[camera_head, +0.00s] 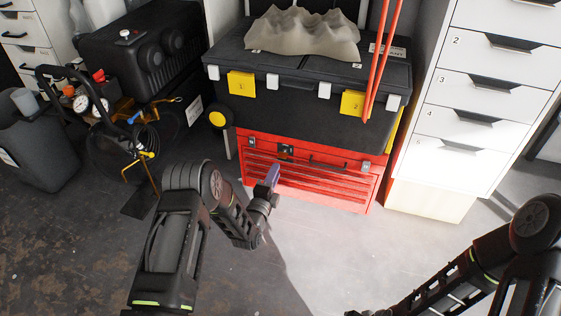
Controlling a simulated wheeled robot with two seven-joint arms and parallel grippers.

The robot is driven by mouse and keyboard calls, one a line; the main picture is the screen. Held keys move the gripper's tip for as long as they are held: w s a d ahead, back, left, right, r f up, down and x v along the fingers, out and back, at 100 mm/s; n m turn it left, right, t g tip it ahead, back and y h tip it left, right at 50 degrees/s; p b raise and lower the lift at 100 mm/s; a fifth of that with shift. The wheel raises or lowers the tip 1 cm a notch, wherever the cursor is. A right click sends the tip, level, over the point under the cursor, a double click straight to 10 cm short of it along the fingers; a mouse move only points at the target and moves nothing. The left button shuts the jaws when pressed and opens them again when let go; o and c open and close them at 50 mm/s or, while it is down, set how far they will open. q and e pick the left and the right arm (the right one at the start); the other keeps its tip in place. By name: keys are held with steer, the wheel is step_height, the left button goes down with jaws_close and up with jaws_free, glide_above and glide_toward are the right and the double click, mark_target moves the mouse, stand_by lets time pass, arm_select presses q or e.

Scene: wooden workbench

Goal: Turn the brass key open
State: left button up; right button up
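A red tool chest (315,178) stands on the floor under a large black toolbox (300,105). I cannot make out a brass key; a small dark latch or lock (285,151) shows on the chest's upper front, with silver fittings at either side. My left gripper (271,178) is in front of the chest's left part, below and left of that latch. A purple-grey piece shows at its tip; I cannot tell whether it is a finger or something held. The gap between its fingers is hidden. My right arm comes in at the lower right, and its gripper is not clearly visible.
Red poles (380,60) lean before the black toolbox. A white drawer cabinet (470,110) stands right. A black compressor (145,50), gauges and hoses (95,105) and a dark bin (40,150) stand left. The floor (330,260) between my arms is clear.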

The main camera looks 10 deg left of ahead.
mark_target(283, 155)
arm_select(q)
steer(key=w+b, duration=0.3)
steer(key=w, duration=0.4)
steer(key=shift+d, duration=0.25)
steer(key=shift+s, duration=0.1)
steer(key=shift+c, duration=0.3)
jaws_close()
stand_by(0.7)
